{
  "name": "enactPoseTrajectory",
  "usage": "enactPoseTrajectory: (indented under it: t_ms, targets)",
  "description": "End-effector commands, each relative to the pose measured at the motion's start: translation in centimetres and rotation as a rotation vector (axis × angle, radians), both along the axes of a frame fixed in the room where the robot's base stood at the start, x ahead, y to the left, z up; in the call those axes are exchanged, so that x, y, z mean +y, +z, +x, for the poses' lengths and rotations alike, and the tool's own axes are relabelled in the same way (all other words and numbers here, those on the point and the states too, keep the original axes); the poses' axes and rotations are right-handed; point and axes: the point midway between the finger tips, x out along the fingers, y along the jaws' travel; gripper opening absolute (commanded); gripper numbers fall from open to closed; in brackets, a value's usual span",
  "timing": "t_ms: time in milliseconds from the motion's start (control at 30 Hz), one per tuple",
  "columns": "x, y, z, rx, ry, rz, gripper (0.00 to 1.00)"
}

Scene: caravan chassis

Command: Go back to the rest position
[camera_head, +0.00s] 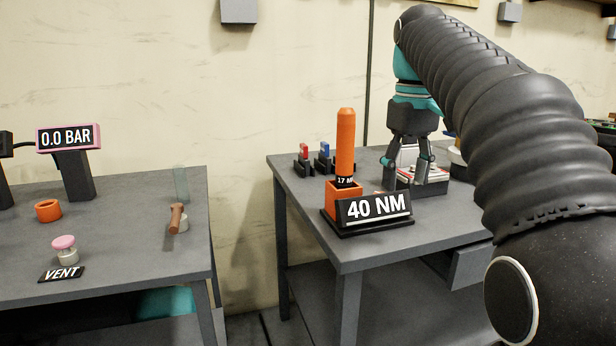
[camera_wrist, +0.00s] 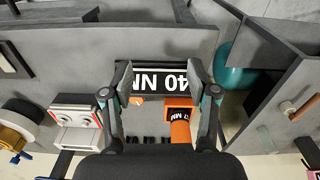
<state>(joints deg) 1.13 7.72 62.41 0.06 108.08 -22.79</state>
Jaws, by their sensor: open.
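My gripper (camera_head: 405,175) hangs over the right-hand table, at the end of my black and teal arm. Its two fingers point down and are spread apart, with nothing between them that I can see held. In the head view it is just right of the orange torque tool (camera_head: 346,145), which stands upright in its orange holder behind the "40 NM" sign (camera_head: 374,207). In the wrist view the open fingers (camera_wrist: 160,85) frame the "40 NM" sign (camera_wrist: 175,82) from above, and the orange tool (camera_wrist: 178,130) shows beside the right finger.
A box with a white and red top (camera_head: 432,176) sits right behind my gripper. Red and blue-handled switches (camera_head: 323,152) stand at the table's back left. A left table (camera_head: 130,240) holds the "0.0 BAR" gauge (camera_head: 68,138), an orange ring and a pink VENT knob (camera_head: 64,246). A gap separates the tables.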

Motion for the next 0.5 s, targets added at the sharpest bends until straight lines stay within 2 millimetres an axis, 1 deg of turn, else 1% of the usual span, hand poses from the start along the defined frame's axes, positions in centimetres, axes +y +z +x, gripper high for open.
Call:
enactPoseTrajectory:
  t_ms: [167, 333, 467, 500]
  targets:
    - [0.1, -0.6, -1.4, -0.031, -0.025, 0.0, 0.59]
    - [0.2, -1.8, -3.1, -0.072, -0.059, 0.002, 0.59]
    - [0.3, -3.4, -5.1, -0.117, -0.096, 0.006, 0.59]
    - [0.3, -4.1, -6.0, -0.135, -0.11, 0.009, 0.59]
